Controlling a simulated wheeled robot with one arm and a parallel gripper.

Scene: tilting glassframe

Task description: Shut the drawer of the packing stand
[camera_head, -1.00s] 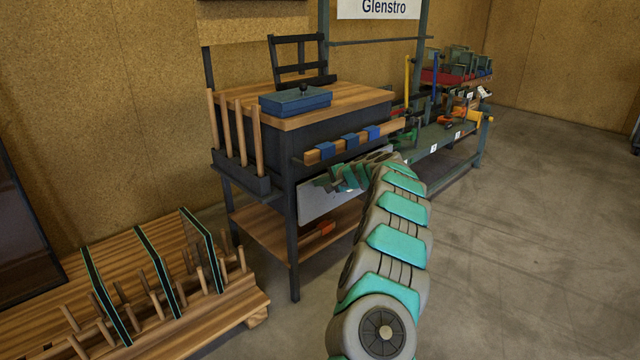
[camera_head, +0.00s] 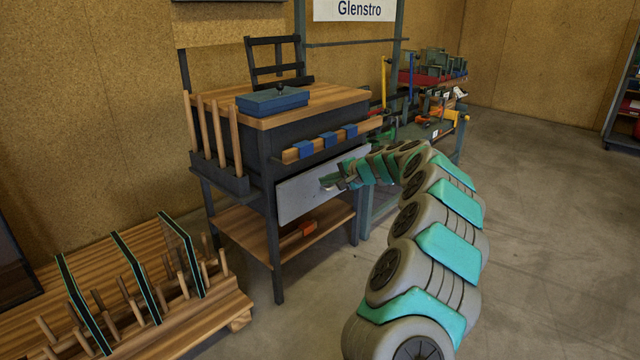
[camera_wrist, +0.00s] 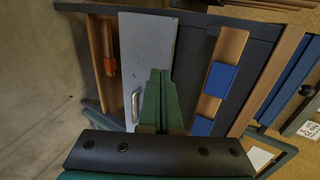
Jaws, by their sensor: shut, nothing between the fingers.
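The packing stand (camera_head: 262,160) has a dark frame, a wooden top and a lower wooden shelf. The drawer's flat grey front (camera_head: 300,196) is under the top, below a wooden rail with blue clips. In the wrist view the grey front (camera_wrist: 147,50) appears sideways with a silver handle (camera_wrist: 135,104). How far the drawer stands out is hard to tell. My gripper (camera_head: 328,182) is in front of the grey front in the head view. In the wrist view its green fingers (camera_wrist: 160,82) are shut and empty, over the edge of the grey front nearest the rail; contact cannot be told.
A blue box (camera_head: 272,101) sits on the wooden top. The wooden rail (camera_head: 330,142) with blue clips juts out above the drawer. An orange-ended tool (camera_head: 305,230) lies on the lower shelf. A rack with glass panes (camera_head: 130,280) is at left. Floor at right is clear.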

